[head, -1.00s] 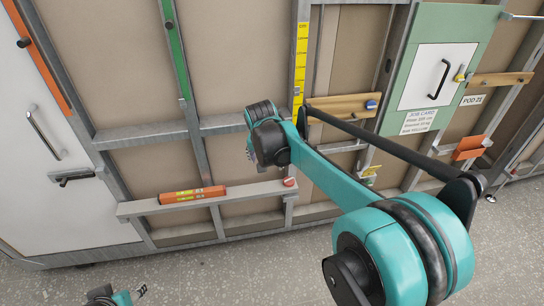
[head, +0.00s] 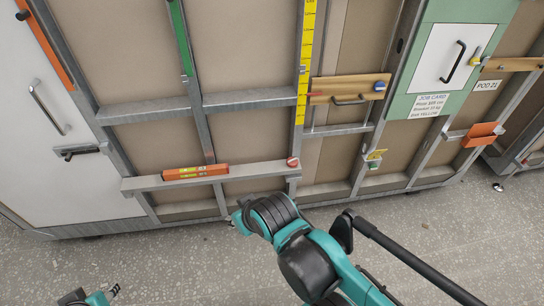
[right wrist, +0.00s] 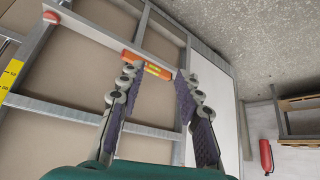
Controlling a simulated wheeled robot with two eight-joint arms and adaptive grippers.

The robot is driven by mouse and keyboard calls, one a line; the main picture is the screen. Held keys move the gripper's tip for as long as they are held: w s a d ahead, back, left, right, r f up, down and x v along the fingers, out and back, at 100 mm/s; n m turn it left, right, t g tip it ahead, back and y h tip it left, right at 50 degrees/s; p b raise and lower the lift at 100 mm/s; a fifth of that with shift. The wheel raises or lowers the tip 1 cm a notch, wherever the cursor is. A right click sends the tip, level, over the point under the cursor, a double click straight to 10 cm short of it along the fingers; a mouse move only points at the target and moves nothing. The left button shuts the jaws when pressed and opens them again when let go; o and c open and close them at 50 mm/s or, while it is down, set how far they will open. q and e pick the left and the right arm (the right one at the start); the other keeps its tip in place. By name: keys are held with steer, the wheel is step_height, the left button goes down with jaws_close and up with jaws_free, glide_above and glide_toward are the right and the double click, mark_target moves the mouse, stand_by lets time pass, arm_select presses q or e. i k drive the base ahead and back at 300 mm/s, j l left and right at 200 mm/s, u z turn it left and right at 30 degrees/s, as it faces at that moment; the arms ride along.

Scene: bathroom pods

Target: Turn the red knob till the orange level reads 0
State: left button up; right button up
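The red knob (head: 292,162) sits at the right end of a grey ledge on the pod wall in the head view. The right wrist view shows it at upper left (right wrist: 51,17). The orange level (head: 196,172) lies on the same ledge, left of the knob; its reading is too small to make out. In the right wrist view the level (right wrist: 147,68) shows beyond my right gripper (right wrist: 157,80), whose fingers are apart with nothing between them. In the head view my right wrist is below the ledge, apart from the knob. My left gripper (head: 114,290) is partly visible at bottom left.
The ledge (head: 240,177) runs along the lower wall. A yellow scale strip (head: 303,85) stands above the knob. A wooden rail (head: 345,90) with a handle is to its right. A green panel with a job card (head: 435,104) is farther right. Grey floor lies below.

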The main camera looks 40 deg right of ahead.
mark_target(291, 162)
steer(key=l+u, duration=0.25)
steer(key=l, duration=0.25)
steer(key=k+l+u, duration=0.25)
steer(key=l, duration=0.25)
steer(key=l+u, duration=0.25)
steer(key=l, duration=0.7)
steer(key=k+l, duration=0.15)
steer(key=l, duration=0.35)
steer(key=l+u, duration=0.1)
steer(key=l, duration=0.4)
steer(key=k+l, duration=0.15)
steer(key=l, duration=0.3)
steer(key=i, duration=0.1)
